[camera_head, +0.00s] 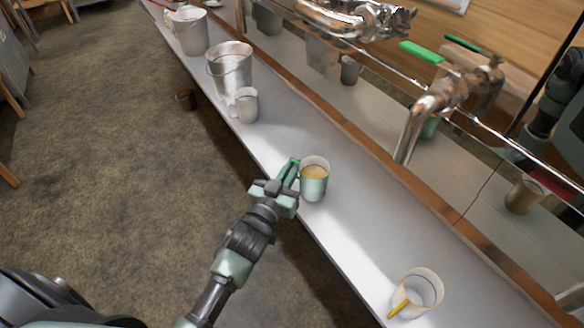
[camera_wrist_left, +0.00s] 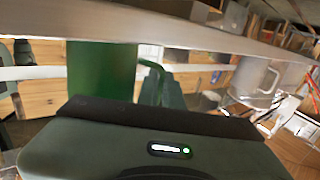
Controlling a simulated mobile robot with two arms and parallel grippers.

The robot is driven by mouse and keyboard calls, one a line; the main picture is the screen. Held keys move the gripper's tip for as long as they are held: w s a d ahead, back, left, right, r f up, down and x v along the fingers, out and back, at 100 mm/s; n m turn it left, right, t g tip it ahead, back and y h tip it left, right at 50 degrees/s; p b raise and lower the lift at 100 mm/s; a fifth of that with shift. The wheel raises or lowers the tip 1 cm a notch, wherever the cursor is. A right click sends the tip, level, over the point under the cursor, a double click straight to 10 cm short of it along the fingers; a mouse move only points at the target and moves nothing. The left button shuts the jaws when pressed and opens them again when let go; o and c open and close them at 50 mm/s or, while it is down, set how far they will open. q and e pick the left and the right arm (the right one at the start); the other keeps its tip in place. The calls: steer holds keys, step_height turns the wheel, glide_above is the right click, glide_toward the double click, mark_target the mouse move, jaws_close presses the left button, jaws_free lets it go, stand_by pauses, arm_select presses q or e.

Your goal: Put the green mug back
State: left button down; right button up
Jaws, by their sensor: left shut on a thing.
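The green mug (camera_head: 315,188) is upright at the white shelf (camera_head: 362,232), with tan-coloured contents or inside showing at its open top. My left gripper (camera_head: 289,184) reaches in from the left and is shut on the mug's handle. In the left wrist view the mug's green wall (camera_wrist_left: 100,72) stands just beyond the gripper, with the handle (camera_wrist_left: 152,66) beside the jaws. I cannot tell whether the mug's base touches the shelf or hangs slightly above it. My right gripper is not in view.
A metal spout (camera_head: 423,112) overhangs the shelf.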

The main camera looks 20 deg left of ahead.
arm_select(q)
steer(key=c, duration=1.6)
jaws_free()
steer(key=shift+f, duration=0.1)
steer(key=shift+r, duration=0.2)
steer(key=shift+s+a+b, duration=0.2)
steer(key=shift+s+b, duration=0.05)
steer(key=shift+s, duration=2.8)
steer(key=shift+s+a+b, duration=0.2)
steer(key=shift+s, duration=2.8)
